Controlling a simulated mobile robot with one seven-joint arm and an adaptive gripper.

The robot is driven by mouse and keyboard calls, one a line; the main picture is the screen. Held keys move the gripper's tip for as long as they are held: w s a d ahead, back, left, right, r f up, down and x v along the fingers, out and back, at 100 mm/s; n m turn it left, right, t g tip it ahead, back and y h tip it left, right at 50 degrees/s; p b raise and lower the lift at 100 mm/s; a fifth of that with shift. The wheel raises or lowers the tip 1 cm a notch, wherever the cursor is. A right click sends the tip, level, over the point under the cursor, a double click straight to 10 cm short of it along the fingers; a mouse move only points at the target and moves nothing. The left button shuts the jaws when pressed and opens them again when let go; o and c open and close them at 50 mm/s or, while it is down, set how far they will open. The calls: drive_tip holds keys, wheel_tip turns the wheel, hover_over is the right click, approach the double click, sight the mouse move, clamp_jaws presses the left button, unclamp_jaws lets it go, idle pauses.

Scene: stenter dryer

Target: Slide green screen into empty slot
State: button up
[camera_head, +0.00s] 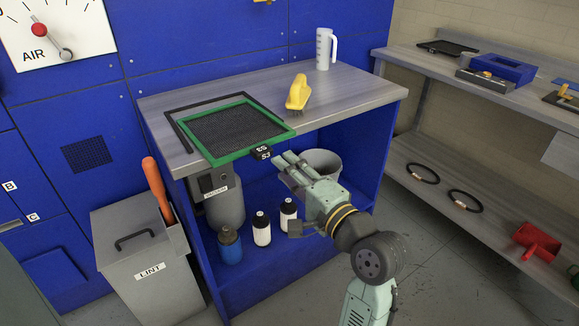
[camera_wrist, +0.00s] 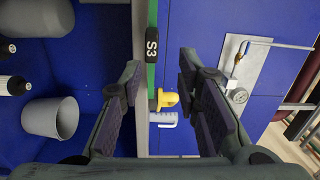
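The green screen (camera_head: 235,132), a green frame around dark mesh, lies flat on the grey worktop (camera_head: 355,92), its front edge near the worktop's front edge. A black tab (camera_head: 262,153) marked S3 sticks out at its front; the tab also shows in the wrist view (camera_wrist: 151,47). My gripper (camera_head: 286,163) is just in front of and right of the tab, apart from it. In the wrist view my gripper (camera_wrist: 160,78) is open and empty, the tab beyond its fingertips. A black angled rail (camera_head: 182,133) runs along the screen's left and back sides. I cannot make out the empty slot.
A yellow brush (camera_head: 297,92) and a white jug (camera_head: 325,50) stand on the worktop. Below are bottles (camera_head: 262,230) and a grey bucket (camera_head: 322,160). A grey LINT bin (camera_head: 145,270) stands at left, with an orange-handled tool (camera_head: 156,185). Shelves (camera_head: 440,72) are at right.

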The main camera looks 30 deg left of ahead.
sight(266, 154)
drive_tip(key=shift+m, duration=0.3)
drive_tip(key=x, duration=0.3)
drive_tip(key=b+x, duration=0.1)
drive_tip(key=x, duration=0.2)
drive_tip(key=f+x, duration=0.1)
drive_tip(key=x, duration=0.3)
drive_tip(key=shift+a+f, duration=0.1)
drive_tip(key=shift+f, duration=0.05)
clamp_jaws()
idle(0.3)
